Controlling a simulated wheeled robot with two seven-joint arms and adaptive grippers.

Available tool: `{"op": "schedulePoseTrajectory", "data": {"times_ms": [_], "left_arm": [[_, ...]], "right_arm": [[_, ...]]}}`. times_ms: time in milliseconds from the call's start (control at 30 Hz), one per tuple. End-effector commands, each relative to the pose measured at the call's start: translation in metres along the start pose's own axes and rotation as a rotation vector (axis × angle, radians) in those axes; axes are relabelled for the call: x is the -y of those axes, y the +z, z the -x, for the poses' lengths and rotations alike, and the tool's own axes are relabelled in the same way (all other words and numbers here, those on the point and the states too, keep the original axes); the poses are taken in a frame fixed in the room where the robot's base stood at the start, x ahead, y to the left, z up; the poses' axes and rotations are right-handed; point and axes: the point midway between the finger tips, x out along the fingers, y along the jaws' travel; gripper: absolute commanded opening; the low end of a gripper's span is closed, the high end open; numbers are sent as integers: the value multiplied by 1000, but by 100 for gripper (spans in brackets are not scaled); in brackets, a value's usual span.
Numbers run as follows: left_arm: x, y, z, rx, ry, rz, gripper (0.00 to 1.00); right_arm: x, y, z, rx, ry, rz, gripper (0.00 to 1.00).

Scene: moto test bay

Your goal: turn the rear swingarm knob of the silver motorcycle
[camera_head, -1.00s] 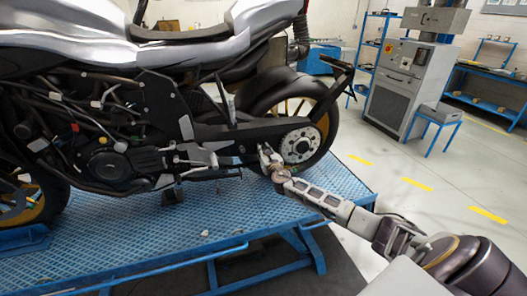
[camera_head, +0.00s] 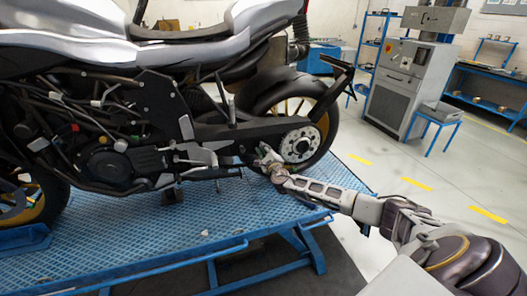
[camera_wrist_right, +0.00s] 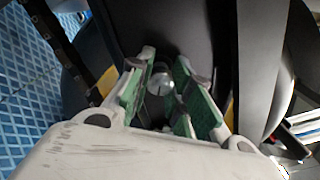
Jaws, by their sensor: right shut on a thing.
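The silver motorcycle (camera_head: 205,52) stands on a blue lift table, its rear wheel to the right. The black swingarm (camera_head: 235,131) runs back to the rear wheel hub. My right gripper (camera_head: 266,157) is at the swingarm, just left of the silver rear sprocket (camera_head: 299,145). In the right wrist view, a small pale round knob (camera_wrist_right: 160,82) sits between the green-padded fingers of my right gripper (camera_wrist_right: 162,92). The fingers are shut on the knob. In the head view the gripper hides the knob. My left gripper is not in view.
The blue lift table (camera_head: 140,245) has bare surface in front of the motorcycle. A grey machine cabinet (camera_head: 397,88) and a blue stool (camera_head: 436,118) stand at the back right. The floor between them and the lift is open.

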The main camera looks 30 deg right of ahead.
Motion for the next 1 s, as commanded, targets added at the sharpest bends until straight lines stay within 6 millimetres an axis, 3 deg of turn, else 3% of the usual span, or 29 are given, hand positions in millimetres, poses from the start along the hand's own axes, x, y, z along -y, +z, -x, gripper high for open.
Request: {"op": "schedulePoseTrajectory", "data": {"times_ms": [333,833,867,1000], "left_arm": [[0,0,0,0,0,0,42],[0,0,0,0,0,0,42],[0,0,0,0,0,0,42],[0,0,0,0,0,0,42]], "right_arm": [[-1,-1,0,0,2,166,0],[-2,0,0,0,3,192,0],[-2,0,0,0,3,192,22],[-1,0,0,0,2,191,40]]}}
